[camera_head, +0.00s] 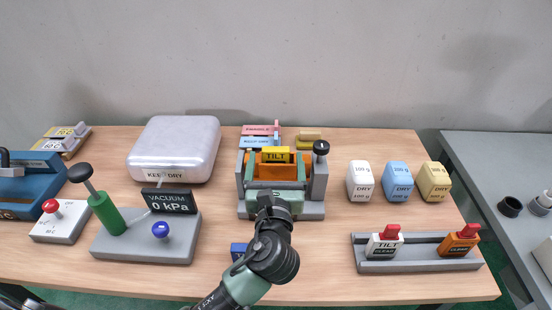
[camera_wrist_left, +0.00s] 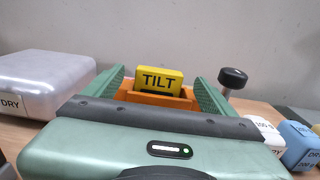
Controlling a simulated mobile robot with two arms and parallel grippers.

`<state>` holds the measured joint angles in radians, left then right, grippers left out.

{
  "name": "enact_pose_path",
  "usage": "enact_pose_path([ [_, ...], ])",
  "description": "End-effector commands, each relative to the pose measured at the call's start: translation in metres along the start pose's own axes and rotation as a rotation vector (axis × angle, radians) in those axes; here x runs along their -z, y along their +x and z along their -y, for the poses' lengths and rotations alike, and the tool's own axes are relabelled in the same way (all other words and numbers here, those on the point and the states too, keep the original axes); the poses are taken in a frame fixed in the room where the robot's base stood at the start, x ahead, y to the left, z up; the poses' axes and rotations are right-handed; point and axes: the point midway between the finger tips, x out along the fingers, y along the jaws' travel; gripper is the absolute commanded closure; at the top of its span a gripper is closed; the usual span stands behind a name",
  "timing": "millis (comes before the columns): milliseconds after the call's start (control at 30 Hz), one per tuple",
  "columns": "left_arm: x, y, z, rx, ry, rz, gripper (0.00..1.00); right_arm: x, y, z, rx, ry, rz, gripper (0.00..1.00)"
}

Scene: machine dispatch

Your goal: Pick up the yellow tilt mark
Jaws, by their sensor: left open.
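The yellow tilt mark (camera_head: 275,155) is a small upright block lettered TILT. It stands at an orange holder (camera_head: 277,173) in a grey stand with a black knob, in the middle of the table. In the left wrist view the tilt mark (camera_wrist_left: 158,82) shows between my fingers, above the orange holder (camera_wrist_left: 150,99). My left gripper (camera_head: 276,166) is open, with one green finger on each side of the mark and a gap on both sides. Its green body hides the lower front of the stand. My right gripper is not in view.
A silver KEEP DRY case (camera_head: 174,148) and a vacuum pump (camera_head: 146,236) stand at left. Pink and blue labelled blocks lie behind the stand.

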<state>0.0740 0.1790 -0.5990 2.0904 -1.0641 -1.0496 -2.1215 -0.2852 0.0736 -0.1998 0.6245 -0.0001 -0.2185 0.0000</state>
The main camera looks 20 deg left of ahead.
Motion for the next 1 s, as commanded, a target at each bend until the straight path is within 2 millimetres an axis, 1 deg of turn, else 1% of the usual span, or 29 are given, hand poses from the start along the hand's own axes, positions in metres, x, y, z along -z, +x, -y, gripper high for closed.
enact_pose_path([
  [100, -0.002, 0.014, 0.000, -0.001, 0.002, 0.000, 0.15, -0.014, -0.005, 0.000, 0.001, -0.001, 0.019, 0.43],
  [200, -0.002, 0.025, -0.001, -0.002, 0.002, 0.001, 0.15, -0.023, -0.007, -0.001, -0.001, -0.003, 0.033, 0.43],
  [267, -0.002, 0.033, -0.001, -0.002, 0.001, 0.000, 0.15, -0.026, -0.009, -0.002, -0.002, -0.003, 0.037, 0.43],
  [400, -0.002, 0.055, -0.001, -0.003, 0.001, 0.000, 0.15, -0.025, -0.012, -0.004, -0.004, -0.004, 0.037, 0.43],
  [500, -0.002, 0.067, 0.000, -0.001, 0.000, -0.001, 0.15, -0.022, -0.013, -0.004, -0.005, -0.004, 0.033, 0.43],
  [600, -0.001, 0.072, -0.001, -0.001, -0.001, -0.002, 0.15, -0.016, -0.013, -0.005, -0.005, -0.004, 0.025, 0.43],
  [800, 0.000, 0.073, -0.001, -0.001, -0.002, -0.002, 0.15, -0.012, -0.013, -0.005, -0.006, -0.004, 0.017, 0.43],
  [833, 0.000, 0.073, -0.001, -0.001, -0.002, -0.002, 0.20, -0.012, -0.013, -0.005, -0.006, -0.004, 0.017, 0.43],
  [867, 0.000, 0.072, -0.001, -0.001, -0.002, -0.002, 0.28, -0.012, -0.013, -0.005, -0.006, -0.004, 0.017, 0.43],
  [900, 0.000, 0.072, -0.001, -0.001, -0.002, -0.002, 0.40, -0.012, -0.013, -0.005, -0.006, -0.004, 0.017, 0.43],
  [967, 0.000, 0.072, -0.001, -0.001, -0.002, -0.002, 0.56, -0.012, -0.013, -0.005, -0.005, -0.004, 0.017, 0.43],
  [1000, 0.000, 0.072, -0.001, -0.001, -0.002, -0.002, 0.67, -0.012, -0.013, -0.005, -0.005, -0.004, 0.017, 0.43],
])
